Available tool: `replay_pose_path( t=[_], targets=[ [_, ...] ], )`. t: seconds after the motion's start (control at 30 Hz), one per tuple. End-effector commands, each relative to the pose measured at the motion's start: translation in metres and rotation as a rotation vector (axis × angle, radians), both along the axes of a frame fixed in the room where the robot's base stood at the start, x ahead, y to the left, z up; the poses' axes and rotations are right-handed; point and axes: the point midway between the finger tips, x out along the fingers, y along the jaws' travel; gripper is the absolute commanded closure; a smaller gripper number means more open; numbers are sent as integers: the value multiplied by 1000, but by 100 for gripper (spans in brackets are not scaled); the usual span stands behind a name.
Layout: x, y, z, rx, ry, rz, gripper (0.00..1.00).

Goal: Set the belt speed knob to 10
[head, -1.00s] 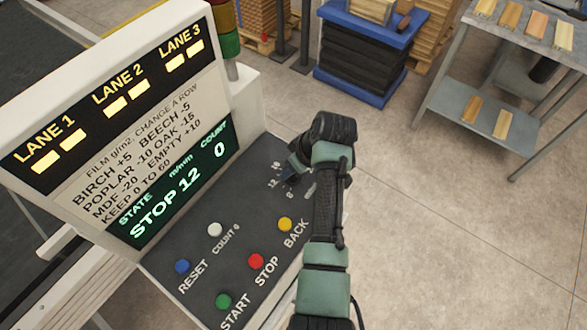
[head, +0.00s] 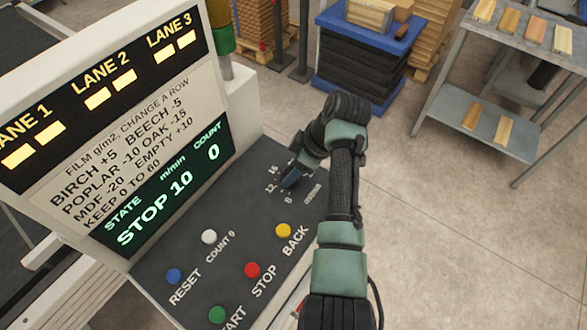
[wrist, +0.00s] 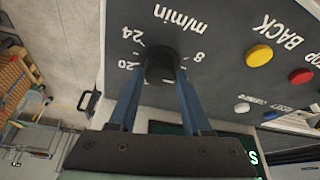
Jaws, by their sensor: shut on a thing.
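The belt speed knob (wrist: 161,65) is a dark round knob on the grey panel, inside a ring of white numbers marked m/min. My gripper (wrist: 160,77) is shut on it, with one blue finger on each side. In the head view my gripper (head: 290,179) reaches the knob from the right and mostly hides it. The green display (head: 165,195) reads STOP, 10 m/min and count 0. The knob's pointer cannot be made out.
On the same panel are the yellow BACK button (head: 283,230), red STOP button (head: 252,270), green START button (head: 217,314), blue RESET button (head: 174,276) and white COUNT 0 button (head: 209,237). A grey shelf table (head: 487,112) with boards stands apart at right.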

Motion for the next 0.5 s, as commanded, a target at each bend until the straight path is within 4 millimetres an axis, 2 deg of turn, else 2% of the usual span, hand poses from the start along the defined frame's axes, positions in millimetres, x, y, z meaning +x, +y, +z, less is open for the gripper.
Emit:
replay_pose_path(
  t=[0.23, 0.27, 0.4, 0.5],
  targets=[
    [1, 0, 1, -1, -2, 0, 100],
    [0, 0, 0, -1, -2, -1, 46],
    [0, 0, 0, 0, -1, 0, 21],
    [0, 0, 0, 0, -1, -1, 21]
  ],
)
